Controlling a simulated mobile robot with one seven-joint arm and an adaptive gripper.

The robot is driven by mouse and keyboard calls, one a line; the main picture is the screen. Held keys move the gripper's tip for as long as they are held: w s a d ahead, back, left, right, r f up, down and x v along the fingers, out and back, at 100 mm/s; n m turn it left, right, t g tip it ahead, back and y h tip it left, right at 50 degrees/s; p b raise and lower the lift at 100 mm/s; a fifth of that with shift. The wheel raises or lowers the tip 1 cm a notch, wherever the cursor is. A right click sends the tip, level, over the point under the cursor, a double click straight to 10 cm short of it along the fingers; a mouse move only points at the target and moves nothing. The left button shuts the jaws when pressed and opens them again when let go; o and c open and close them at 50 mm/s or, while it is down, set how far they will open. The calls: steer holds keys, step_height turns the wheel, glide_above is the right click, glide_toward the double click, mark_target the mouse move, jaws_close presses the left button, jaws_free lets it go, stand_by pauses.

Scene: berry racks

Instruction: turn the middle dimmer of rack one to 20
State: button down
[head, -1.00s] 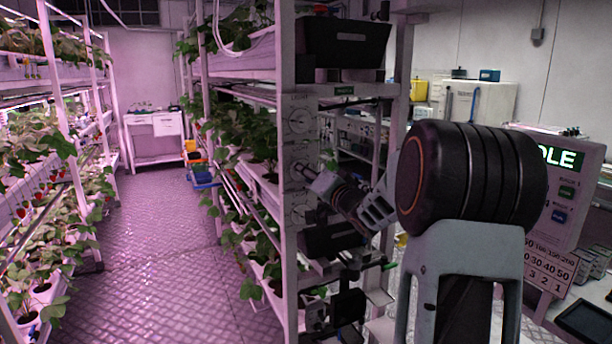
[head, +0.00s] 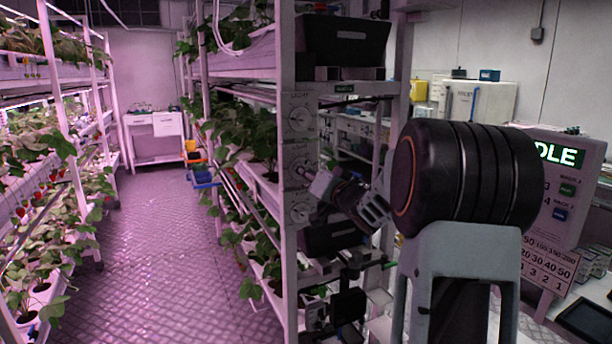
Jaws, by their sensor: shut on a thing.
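The light panel (head: 299,99) is on the end post of the middle rack and carries three round dimmers in a column. The top dimmer (head: 301,120) and the bottom dimmer (head: 300,212) show their faces. The middle dimmer (head: 299,169) is partly hidden by my gripper (head: 309,174). My gripper reaches in from the right, and its fingertips are closed on the middle dimmer's knob. The scale numbers and the pointer are too small to read.
Plant shelves (head: 262,62) run back behind the panel, with leaves sticking out. A dark bin (head: 343,45) sits above the panel. A control box with a green display (head: 560,154) stands at the right. The aisle floor (head: 165,240) is clear.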

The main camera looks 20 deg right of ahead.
steer(key=n+b, duration=1.3)
steer(key=n, duration=1)
steer(key=shift+r+h, duration=0.1)
steer(key=shift+h, duration=0.3)
steer(key=shift+n, duration=0.4)
steer(key=c, duration=1.7)
jaws_free()
steer(key=shift+s, duration=0.1)
steer(key=s, duration=1.1)
steer(key=shift+s+d+r, duration=0.1)
steer(key=shift+s+r, duration=0.05)
steer(key=shift+s, duration=0.25)
